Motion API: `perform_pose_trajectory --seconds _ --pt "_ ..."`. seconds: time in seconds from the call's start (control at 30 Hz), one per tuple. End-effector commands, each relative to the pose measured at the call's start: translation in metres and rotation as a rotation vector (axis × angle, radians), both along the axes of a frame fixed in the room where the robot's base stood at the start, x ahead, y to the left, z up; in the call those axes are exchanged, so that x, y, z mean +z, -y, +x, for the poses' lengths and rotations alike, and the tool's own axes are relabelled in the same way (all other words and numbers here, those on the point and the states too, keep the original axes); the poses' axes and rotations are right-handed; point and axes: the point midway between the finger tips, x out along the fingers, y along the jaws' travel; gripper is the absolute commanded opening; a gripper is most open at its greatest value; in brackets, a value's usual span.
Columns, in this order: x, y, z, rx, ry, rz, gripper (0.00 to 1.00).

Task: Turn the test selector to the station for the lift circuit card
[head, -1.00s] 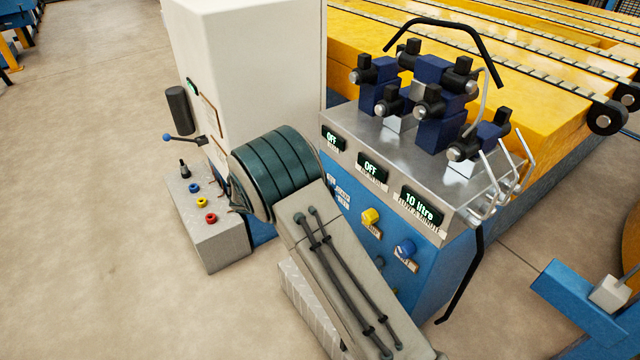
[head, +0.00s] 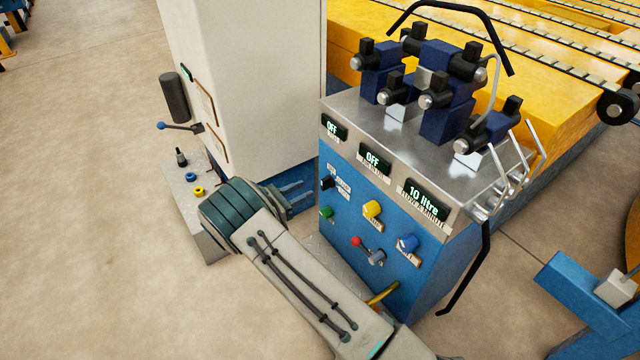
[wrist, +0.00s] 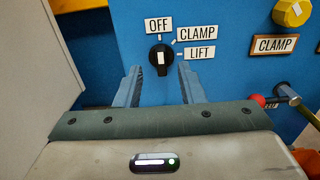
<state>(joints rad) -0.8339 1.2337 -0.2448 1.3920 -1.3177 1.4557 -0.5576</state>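The test selector is a black knob (wrist: 160,58) on a blue panel, and its white mark points up towards the OFF label (wrist: 158,25). The CLAMP label (wrist: 197,33) is at its upper right and the LIFT label (wrist: 200,53) at its right. In the head view the selector (head: 327,183) is at the panel's upper left. My gripper (wrist: 159,78) is open and empty. Its two fingers point at the panel, one to each side below the knob, with no visible contact. My gripper (head: 303,194) also shows in the head view, left of the panel.
A yellow knob (head: 372,209), a blue knob (head: 407,243), a green button (head: 326,212) and a red-tipped lever (head: 357,242) are on the same panel. A white cabinet (head: 245,90) stands close on the left. Valve blocks (head: 447,110) sit on top.

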Motion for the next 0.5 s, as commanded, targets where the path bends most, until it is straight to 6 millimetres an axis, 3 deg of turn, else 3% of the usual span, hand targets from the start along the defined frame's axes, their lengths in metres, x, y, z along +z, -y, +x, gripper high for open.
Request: perform_pose_trajectory --seconds 0.2,0.5 --pt "-0.002 0.037 0.024 -0.003 -0.001 0.002 0.35" --pt "0.0 0.058 0.039 0.001 -0.001 0.001 0.35"
